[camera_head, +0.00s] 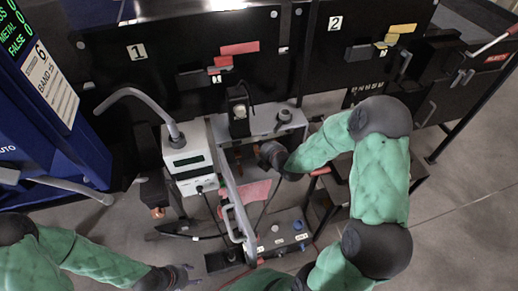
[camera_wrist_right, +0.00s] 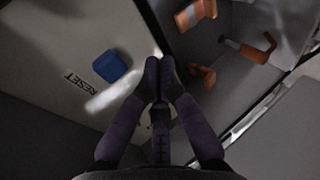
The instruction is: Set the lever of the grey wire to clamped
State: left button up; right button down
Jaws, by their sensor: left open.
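Orange lever-like parts show inside an open grey box (camera_head: 298,118) in the head view. In the right wrist view they are an upper orange part (camera_wrist_right: 195,14), a lower orange part (camera_wrist_right: 202,76) and an orange hooked part (camera_wrist_right: 258,50). I cannot tell which belongs to the grey wire, or whether it is clamped. My right gripper (camera_head: 266,153) is at the box opening; its fingertips (camera_wrist_right: 160,66) are together with nothing seen between them, left of the lower orange part. My left gripper (camera_head: 186,274) is open and empty at the bottom left, away from the box.
A blue button (camera_wrist_right: 111,67) beside a RESET label is left of the right fingers. The box's open door (camera_head: 230,180) has a pale handle. A white meter (camera_head: 188,160) stands left of the box. Black bins (camera_head: 165,70) stand behind, and a blue cabinet (camera_head: 50,120) at left.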

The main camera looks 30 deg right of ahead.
jog(key=r, duration=0.1)
jog(key=r+p, duration=0.1)
jog(key=shift+s+a+r, duration=0.1)
jog(key=shift+s+r, duration=0.25)
jog(key=shift+s, duration=0.05)
dwell(0.3)
